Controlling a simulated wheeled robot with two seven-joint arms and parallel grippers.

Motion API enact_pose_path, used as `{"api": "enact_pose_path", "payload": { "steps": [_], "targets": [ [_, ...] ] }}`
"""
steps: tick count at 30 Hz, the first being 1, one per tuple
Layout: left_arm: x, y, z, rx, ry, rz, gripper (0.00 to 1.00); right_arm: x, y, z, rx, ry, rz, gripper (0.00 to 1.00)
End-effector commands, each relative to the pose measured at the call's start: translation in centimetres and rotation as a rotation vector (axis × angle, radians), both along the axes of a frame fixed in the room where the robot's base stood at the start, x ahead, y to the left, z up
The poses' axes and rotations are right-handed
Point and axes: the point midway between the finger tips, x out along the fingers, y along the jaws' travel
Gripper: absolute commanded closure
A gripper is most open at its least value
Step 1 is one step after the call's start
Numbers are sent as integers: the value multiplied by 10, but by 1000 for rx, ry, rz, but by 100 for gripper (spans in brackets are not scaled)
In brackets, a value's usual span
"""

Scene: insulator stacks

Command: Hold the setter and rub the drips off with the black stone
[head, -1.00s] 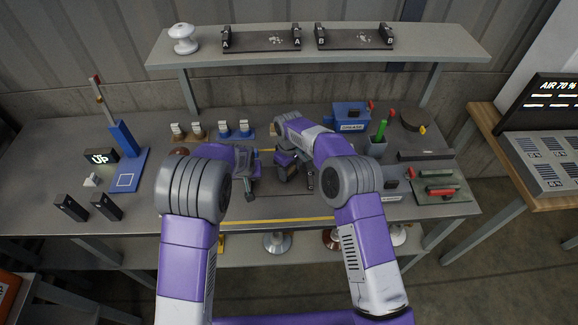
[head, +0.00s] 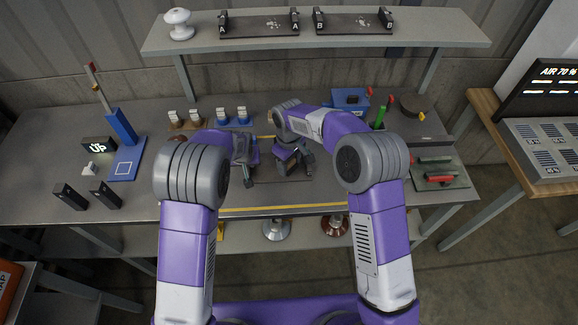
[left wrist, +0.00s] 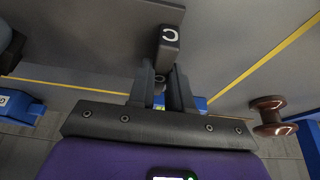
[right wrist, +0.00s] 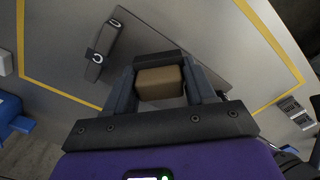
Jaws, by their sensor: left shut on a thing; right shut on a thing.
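The setter is a dark flat plate with black end blocks marked C. Its plate (right wrist: 190,58) and one end block (right wrist: 103,45) show in the right wrist view. My left gripper (head: 249,178) is shut on the setter's end block (left wrist: 169,48), which sticks out beyond the fingers in the left wrist view. The arms hide most of the setter in the head view, and I see no drips.
A blue post stand (head: 123,127) and two black blocks stand at the left. A brown spool-shaped insulator (left wrist: 268,114) stands near the left gripper. A blue box (head: 350,99) and a green tray (head: 437,174) are at the right. The shelf (head: 330,45) above holds setters A and B.

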Motion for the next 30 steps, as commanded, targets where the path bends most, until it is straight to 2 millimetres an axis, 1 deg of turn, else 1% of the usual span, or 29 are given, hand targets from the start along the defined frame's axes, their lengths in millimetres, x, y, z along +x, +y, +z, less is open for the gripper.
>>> {"api": "enact_pose_path", "payload": {
  "steps": [3,12,16,29,30],
  "targets": [
    [1,0,1,-1,-3,1,100,1,0,12,1,-3,0,74],
    [1,0,1,-1,-2,1,100,1,0,37,1,-3,-1,74],
    [0,0,1,-1,-2,1,100,1,0,41,2,-2,-1,74],
    [0,0,1,-1,-2,0,100,1,0,41,1,-2,0,74],
    [0,0,1,-1,-2,0,75,1,0,41,1,-2,0,74]
  ]
}}
